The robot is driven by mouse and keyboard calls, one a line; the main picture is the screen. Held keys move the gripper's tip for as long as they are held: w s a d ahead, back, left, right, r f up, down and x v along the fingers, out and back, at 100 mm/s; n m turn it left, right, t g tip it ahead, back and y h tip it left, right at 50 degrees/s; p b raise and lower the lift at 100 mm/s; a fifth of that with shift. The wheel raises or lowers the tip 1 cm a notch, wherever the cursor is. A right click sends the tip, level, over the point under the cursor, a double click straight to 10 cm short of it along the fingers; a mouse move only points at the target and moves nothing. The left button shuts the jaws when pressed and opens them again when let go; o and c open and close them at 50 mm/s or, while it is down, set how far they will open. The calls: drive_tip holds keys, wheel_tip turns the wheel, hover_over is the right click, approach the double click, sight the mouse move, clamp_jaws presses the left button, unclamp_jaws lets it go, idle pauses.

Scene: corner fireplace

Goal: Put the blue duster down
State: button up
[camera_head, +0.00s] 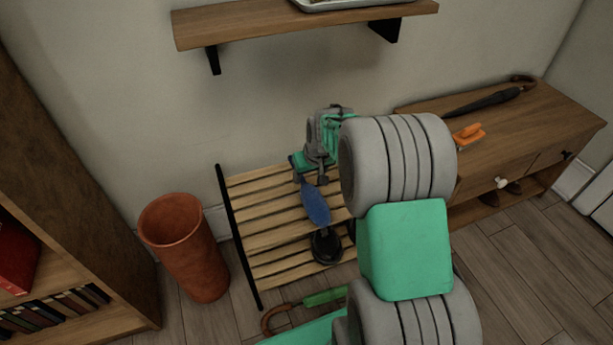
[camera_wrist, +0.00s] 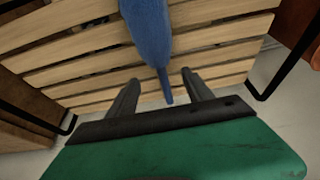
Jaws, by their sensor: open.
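The blue duster (camera_head: 315,205) lies on a slatted wooden rack (camera_head: 262,213) in the head view. In the wrist view the duster (camera_wrist: 150,32) rests across the slats, its thin handle end pointing toward my gripper. My gripper (camera_head: 311,180) is at the handle end of the duster, over the rack. In the wrist view the two fingers of my gripper (camera_wrist: 160,88) stand apart, with the handle tip between them and a gap on both sides.
A dark round object (camera_head: 326,246) sits on the rack's lower part. A terracotta bin (camera_head: 185,245) stands left of the rack. A wooden bench (camera_head: 560,115) at right holds a dark umbrella (camera_head: 487,101) and an orange-handled brush (camera_head: 469,136). A wall shelf (camera_head: 290,24) hangs above.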

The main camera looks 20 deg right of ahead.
drive_tip(key=v, duration=0.4)
drive_tip(key=shift+s+a+r+p, duration=0.1)
drive_tip(key=shift+s+a+p, duration=0.05)
drive_tip(key=shift+a+p, duration=0.2)
drive_tip(key=s+a+r, duration=0.2)
drive_tip(key=s+a, duration=0.1)
drive_tip(key=s, duration=0.4)
drive_tip(key=s+a+r+g, duration=0.1)
drive_tip(key=s+a+r, duration=0.1)
drive_tip(key=s, duration=0.5)
drive_tip(key=s+a+r+g, duration=0.1)
drive_tip(key=s+a+r, duration=0.1)
drive_tip(key=s+a, duration=0.3)
drive_tip(key=s, duration=0.3)
drive_tip(key=shift+r, duration=0.2)
